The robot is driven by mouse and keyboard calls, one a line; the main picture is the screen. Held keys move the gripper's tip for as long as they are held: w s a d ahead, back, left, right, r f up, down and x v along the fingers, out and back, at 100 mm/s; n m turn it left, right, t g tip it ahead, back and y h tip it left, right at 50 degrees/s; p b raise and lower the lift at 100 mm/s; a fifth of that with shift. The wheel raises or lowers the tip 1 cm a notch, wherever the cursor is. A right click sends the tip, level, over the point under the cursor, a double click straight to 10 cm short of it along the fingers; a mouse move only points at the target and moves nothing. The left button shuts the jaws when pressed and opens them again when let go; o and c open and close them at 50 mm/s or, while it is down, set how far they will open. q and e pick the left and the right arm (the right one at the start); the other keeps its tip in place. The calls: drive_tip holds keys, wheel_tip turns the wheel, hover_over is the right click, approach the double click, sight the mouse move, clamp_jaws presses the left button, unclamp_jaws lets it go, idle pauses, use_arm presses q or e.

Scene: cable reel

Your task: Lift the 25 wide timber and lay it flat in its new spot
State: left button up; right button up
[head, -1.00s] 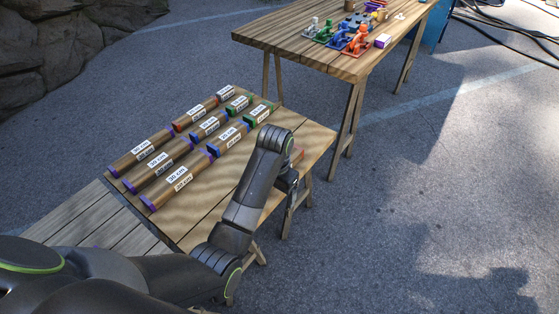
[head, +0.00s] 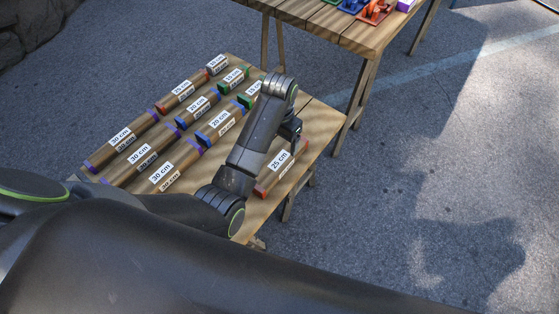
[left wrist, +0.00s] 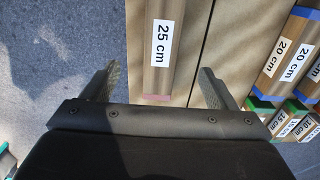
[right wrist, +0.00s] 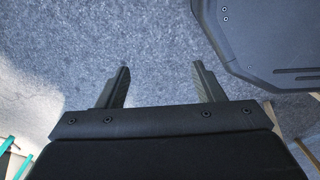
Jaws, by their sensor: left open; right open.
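The 25 cm timber (head: 271,179) is a wooden bar with a white label and red ends. It lies near the right edge of the wooden table, apart from the other timbers, partly hidden behind my left arm. In the left wrist view the 25 cm timber (left wrist: 164,45) lies between the open fingers of my left gripper (left wrist: 158,88), with its end near the palm; the fingers do not grip it. My left gripper (head: 291,140) shows in the head view over that timber. My right gripper (right wrist: 162,85) is open and empty over grey pavement.
Rows of timbers marked 30 cm (head: 138,157), 20 cm (head: 219,121) and 15 cm (head: 233,78) cover the table's left and back. A second table (head: 340,30) stands behind with coloured items. Bare tabletop (head: 318,125) shows at the right corner.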

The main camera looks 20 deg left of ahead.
use_arm(q)
hover_over(279, 160)
drive_tip(key=f, duration=0.4)
drive_tip(key=shift+s+d+f, duration=0.1)
drive_tip(key=shift+s+f, duration=0.05)
drive_tip(key=shift+s, duration=0.1)
wheel_tip(279, 160, down, 3)
drive_tip(key=shift+w, duration=0.1)
drive_tip(key=shift+f, duration=0.5)
wheel_tip(279, 160, down, 3)
drive_tip(key=shift+f+b, duration=0.2)
drive_tip(key=shift+b, duration=0.25)
drive_tip(key=shift+f, duration=0.5)
drive_tip(key=shift+c, duration=0.6)
drive_tip(key=c, duration=0.9)
drive_tip(key=shift+w, duration=0.1)
drive_tip(key=shift+c, duration=1.2)
use_arm(e)
drive_tip(key=shift+w+f, duration=0.5)
drive_tip(key=shift+w, duration=0.05)
use_arm(q)
drive_tip(key=shift+r, duration=0.15)
